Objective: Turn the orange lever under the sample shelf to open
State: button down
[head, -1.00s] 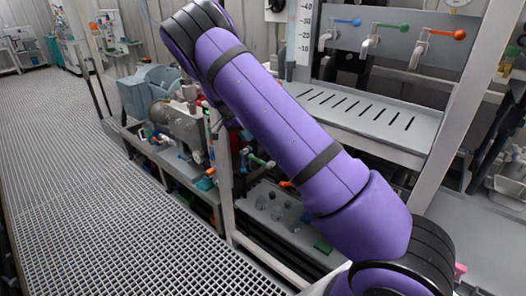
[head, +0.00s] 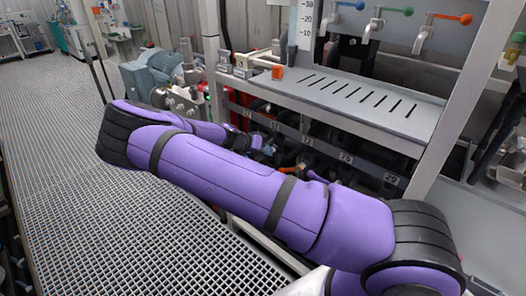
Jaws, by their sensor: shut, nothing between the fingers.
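The sample shelf (head: 340,103) is a grey slotted ledge at the right of centre. Below it, a small orange part (head: 301,168), which looks like the orange lever, shows just above my purple arm. Its exact angle is too small to tell. My arm crosses the lower picture, bends at the left and reaches back under the shelf. My gripper (head: 272,150) is at its far end, small and dark, shut and empty, just left of the orange part. I cannot tell whether they touch.
Blue, green and orange-handled taps (head: 447,19) stand above the shelf. A numbered rail (head: 345,157) runs below it. An orange block (head: 277,72) sits at the shelf's left end, beside an upright post. A pump (head: 158,80) stands further back. The grated floor (head: 60,180) at left is clear.

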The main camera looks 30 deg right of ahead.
jog(key=s+d+f, duration=0.3)
jog(key=d+f, duration=0.2)
jog(key=f, duration=0.1)
jog(key=shift+d+f, duration=0.15)
jog(key=shift+f, duration=0.05)
jog(key=shift+s+f+g, duration=0.15)
jog(key=shift+f+g, duration=0.15)
dwell(0.5)
jog(key=shift+s+d+f+n+g+h, duration=0.2)
jog(key=shift+s+f+n+g+h, duration=0.4)
jog(key=shift+f+n+g+h, duration=0.3)
jog(key=shift+s+d+f+n+g+h, duration=0.25)
jog(key=shift+s+f+n+g+h, duration=0.4)
jog(key=shift+n+h, duration=0.35)
jog(key=shift+s+d+f+n+g+h, duration=0.2)
jog(key=shift+s+f+n+g+h, duration=0.3)
jog(key=shift+f+n+g+h, duration=0.45)
jog(key=shift+r, duration=0.2)
